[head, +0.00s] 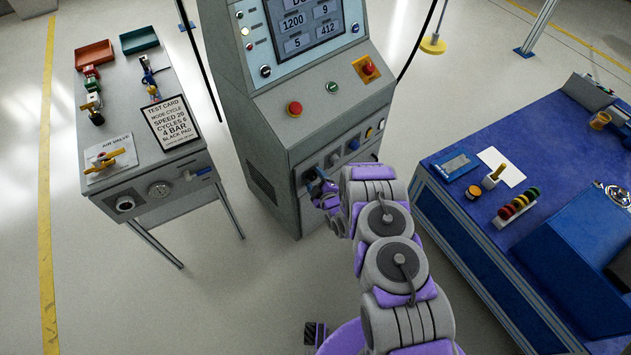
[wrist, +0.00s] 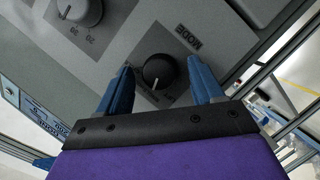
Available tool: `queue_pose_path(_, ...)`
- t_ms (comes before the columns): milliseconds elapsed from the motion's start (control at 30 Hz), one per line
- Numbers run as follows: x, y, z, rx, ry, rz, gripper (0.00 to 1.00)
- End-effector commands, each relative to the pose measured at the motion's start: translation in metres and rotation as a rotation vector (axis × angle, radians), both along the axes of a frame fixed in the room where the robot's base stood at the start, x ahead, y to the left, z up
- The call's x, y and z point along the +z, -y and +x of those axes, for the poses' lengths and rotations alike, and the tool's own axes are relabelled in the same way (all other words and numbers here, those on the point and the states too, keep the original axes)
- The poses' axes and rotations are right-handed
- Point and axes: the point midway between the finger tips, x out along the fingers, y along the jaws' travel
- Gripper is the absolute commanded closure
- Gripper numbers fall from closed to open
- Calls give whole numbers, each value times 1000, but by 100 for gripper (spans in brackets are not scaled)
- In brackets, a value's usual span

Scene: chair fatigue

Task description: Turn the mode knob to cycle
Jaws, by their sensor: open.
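The mode knob (wrist: 160,71) is a round dark knob with a pale pointer line, on the grey panel beside the printed word MODE in the wrist view. My gripper (wrist: 163,82) is open, with one blue finger on each side of the knob. Whether the fingers touch it I cannot tell. In the head view my gripper (head: 318,186) is at the lower front panel of the grey machine (head: 275,150), and my arm hides part of that panel. The test card (head: 171,122) on the left table reads mode cycle, speed 20, cycles 6, 4 bar, black pad.
A grey table (head: 140,190) stands left and a blue workbench (head: 500,240) right. Open floor lies between them and the machine.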

Motion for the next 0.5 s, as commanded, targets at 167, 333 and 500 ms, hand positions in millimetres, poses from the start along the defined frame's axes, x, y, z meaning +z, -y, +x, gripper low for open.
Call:
queue_pose_path(167, 0, 0, 0, 0, 0, 0, 34)
queue_pose_path(333, 0, 0, 0, 0, 0, 0, 50)
queue_pose_path(500, 0, 0, 0, 1, -1, 0, 67)
